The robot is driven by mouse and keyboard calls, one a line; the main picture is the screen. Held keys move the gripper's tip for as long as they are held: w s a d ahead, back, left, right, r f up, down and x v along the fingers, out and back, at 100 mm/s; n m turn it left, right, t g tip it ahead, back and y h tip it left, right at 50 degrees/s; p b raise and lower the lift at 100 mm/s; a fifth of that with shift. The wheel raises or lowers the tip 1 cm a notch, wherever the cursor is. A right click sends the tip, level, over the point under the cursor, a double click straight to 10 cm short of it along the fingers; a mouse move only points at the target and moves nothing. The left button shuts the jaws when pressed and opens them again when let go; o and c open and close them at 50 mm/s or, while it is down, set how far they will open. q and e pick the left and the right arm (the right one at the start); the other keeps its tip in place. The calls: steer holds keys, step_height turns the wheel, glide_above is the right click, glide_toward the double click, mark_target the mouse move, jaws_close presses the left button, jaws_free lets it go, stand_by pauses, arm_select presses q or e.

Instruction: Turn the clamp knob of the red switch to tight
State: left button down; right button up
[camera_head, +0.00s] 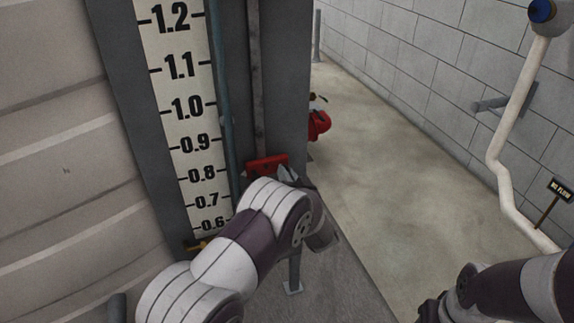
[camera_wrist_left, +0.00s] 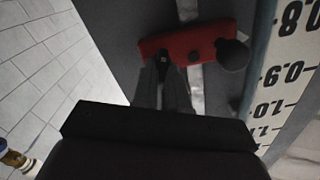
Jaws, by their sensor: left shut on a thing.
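The red switch (camera_head: 266,162) sits on the grey post beside the white gauge board in the head view, partly covered by my left arm. In the left wrist view the red switch (camera_wrist_left: 203,38) is a red block across a pale vertical strip. My left gripper (camera_wrist_left: 163,66) is at the end of the block away from the gauge, its fingers close together. It is shut on a small dark part there, which looks like the clamp knob (camera_wrist_left: 163,56), mostly hidden by the fingertips. My right arm's dark end (camera_head: 432,309) is cut off at the bottom.
The gauge board (camera_head: 185,110) and a vertical pipe (camera_head: 224,90) stand close beside the switch. A red object (camera_head: 318,124) shows behind the post. A white bent pipe (camera_head: 505,150) stands at right. The concrete floor (camera_head: 375,160) between is clear.

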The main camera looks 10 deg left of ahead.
arm_select(q)
steer(key=shift+w+d+m+p, duration=0.1)
steer(key=shift+m+p, duration=3.85)
steer(key=shift+m, duration=2.45)
steer(key=c, duration=1.2)
jaws_free()
steer(key=shift+f, duration=0.1)
steer(key=shift+o, duration=0.2)
steer(key=v, duration=1.2)
steer(key=shift+s+d, duration=0.2)
steer(key=shift+s, duration=0.05)
